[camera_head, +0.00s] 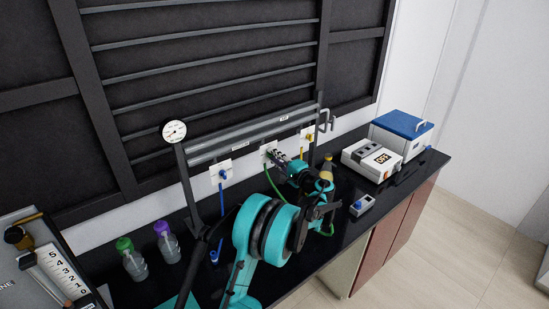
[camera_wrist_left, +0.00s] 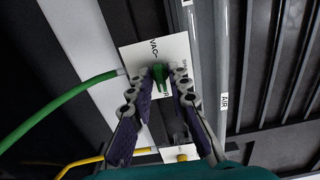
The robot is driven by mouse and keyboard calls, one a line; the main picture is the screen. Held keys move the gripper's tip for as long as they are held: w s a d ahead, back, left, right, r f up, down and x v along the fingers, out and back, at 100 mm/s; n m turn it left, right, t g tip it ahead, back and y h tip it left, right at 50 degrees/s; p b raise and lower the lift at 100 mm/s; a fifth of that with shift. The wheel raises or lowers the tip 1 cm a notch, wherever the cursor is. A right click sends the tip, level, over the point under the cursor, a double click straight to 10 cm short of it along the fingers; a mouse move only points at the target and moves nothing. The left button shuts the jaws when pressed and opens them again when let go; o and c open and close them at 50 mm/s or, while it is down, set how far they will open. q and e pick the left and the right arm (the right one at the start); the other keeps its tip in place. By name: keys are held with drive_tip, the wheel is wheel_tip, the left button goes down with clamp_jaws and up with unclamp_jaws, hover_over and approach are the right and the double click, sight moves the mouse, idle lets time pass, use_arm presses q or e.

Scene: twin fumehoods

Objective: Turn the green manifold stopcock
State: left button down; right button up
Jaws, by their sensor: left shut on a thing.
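The green stopcock (camera_wrist_left: 160,78) sits on a white plate (camera_wrist_left: 133,57) marked VAC in the left wrist view. A green hose (camera_wrist_left: 75,96) runs from it to the left. My left gripper (camera_wrist_left: 163,86) has one finger on each side of the green handle and is shut on it. In the head view my left gripper (camera_head: 277,156) reaches the middle white plate under the grey manifold bar (camera_head: 235,138), and the stopcock itself is mostly hidden there. The handle's exact angle is hard to tell. My right gripper is in neither view.
A blue stopcock (camera_head: 222,174) is left of the green one and a yellow stopcock (camera_head: 308,135) is right. A round gauge (camera_head: 174,131) tops the left post. Two capped bottles (camera_head: 131,262) stand at left. A white device (camera_head: 371,160) and blue-lidded box (camera_head: 402,133) stand at right.

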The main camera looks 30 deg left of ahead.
use_arm(q)
drive_tip(key=c, duration=1.6)
unclamp_jaws()
drive_tip(key=v, duration=1.2)
drive_tip(key=shift+f, duration=0.1)
drive_tip(key=s+f+n+h+b, duration=0.1)
drive_tip(key=s+f+h+b, duration=0.2)
drive_tip(key=s+h, duration=0.7)
drive_tip(key=s+d+f+n+h+b, duration=0.1)
drive_tip(key=s+d+f+h, duration=0.1)
drive_tip(key=s+d, duration=0.3)
drive_tip(key=s+d+f+n+h+b, duration=0.1)
drive_tip(key=s+d+f, duration=0.3)
drive_tip(key=s, duration=0.6)
drive_tip(key=s+d+f+n+h+b, duration=0.1)
drive_tip(key=s+d+f+h+b, duration=0.1)
drive_tip(key=s, duration=0.6)
drive_tip(key=shift+s+d+f+n+h, duration=0.1)
drive_tip(key=shift+d+f+h, duration=0.2)
drive_tip(key=shift+d, duration=0.35)
drive_tip(key=shift+d+f+n+h, duration=0.1)
drive_tip(key=shift+d+f+h, duration=0.2)
drive_tip(key=shift+d, duration=0.3)
drive_tip(key=shift+s+d+f+n+h, duration=0.1)
drive_tip(key=shift+d+f+h, duration=0.1)
drive_tip(key=shift+d+f, duration=0.35)
